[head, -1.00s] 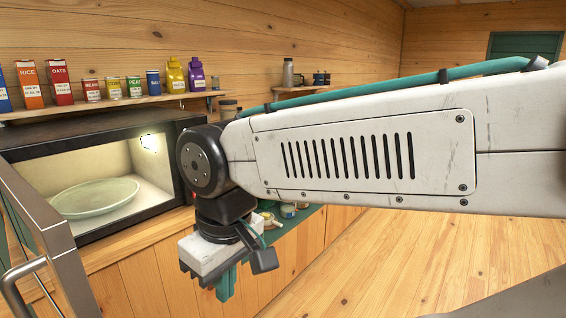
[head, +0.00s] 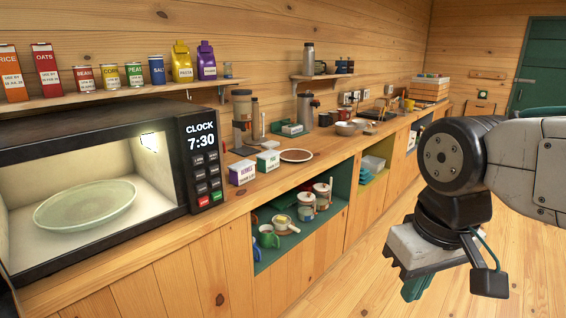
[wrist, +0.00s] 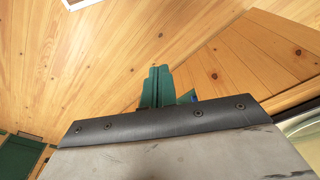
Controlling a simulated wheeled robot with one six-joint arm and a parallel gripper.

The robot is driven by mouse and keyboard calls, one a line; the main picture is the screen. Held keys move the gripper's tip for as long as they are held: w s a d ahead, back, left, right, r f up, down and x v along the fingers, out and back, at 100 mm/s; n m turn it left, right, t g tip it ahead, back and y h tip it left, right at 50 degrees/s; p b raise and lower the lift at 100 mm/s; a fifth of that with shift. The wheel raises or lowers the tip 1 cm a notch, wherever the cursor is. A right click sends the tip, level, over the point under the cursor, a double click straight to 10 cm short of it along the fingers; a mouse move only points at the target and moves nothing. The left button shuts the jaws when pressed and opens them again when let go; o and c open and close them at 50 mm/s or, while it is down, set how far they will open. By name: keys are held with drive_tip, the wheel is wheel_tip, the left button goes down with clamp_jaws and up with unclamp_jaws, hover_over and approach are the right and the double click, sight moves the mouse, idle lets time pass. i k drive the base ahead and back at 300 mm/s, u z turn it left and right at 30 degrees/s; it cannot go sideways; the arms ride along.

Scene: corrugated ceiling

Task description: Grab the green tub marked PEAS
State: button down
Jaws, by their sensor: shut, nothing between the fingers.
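My gripper (head: 415,288) hangs low at the right of the head view, over the floor side of the counter, far from the tub. Its green fingers point down in the head view. In the wrist view my gripper (wrist: 157,86) shows its fingers together with nothing held. The tub does not show in the wrist view.
The lit microwave (head: 185,165) stands open below the shelf (head: 60,101) with a plate (head: 86,204) inside. White-lidded boxes, a round plate (head: 296,156) and flasks stand on the counter (head: 215,215). Open cubbies below hold mugs and jars. Wooden floor at the right is open.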

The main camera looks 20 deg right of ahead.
sight(268, 161)
drive_tip(key=u, duration=0.15)
drive_tip(key=i, duration=1.7)
drive_tip(key=z, duration=0.25)
